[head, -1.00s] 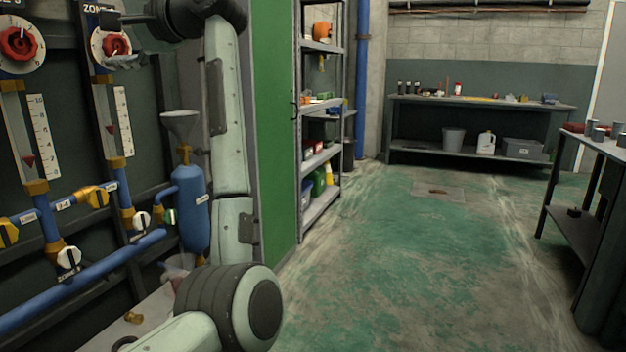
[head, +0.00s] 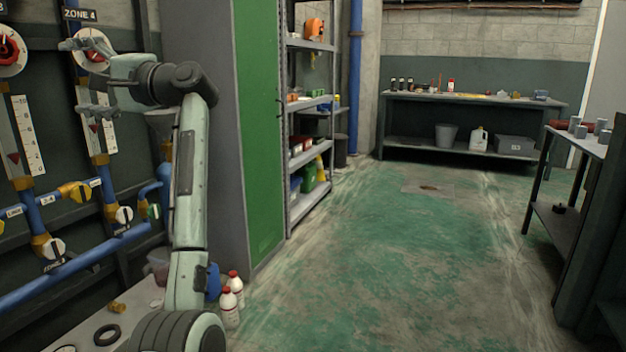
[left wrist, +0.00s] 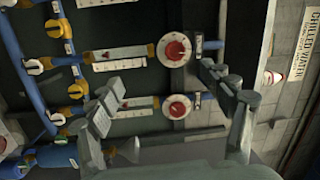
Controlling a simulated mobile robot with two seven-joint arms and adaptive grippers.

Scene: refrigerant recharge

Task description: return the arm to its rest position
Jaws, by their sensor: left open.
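My left gripper (head: 76,78) is open and empty in front of the wall panel in the head view. Its upper finger overlaps the red and white ZONE 4 dial (head: 88,50); its lower finger overlaps the white scale below. In the left wrist view the open gripper (left wrist: 150,95) has its two fingers apart, with nothing between them but the panel behind. Two red dials, one above (left wrist: 177,48) and one lower (left wrist: 178,107), show there. Contact with the panel cannot be told. My left arm rises from the bottom of the head view. The right gripper is not in view.
Blue pipes (head: 90,268) with valves run along the panel. White bottles with red caps (head: 229,303) stand on the floor by the green cabinet door (head: 257,130). A shelf rack (head: 310,195), a back bench (head: 470,97) and a right table (head: 585,143) surround clear green floor.

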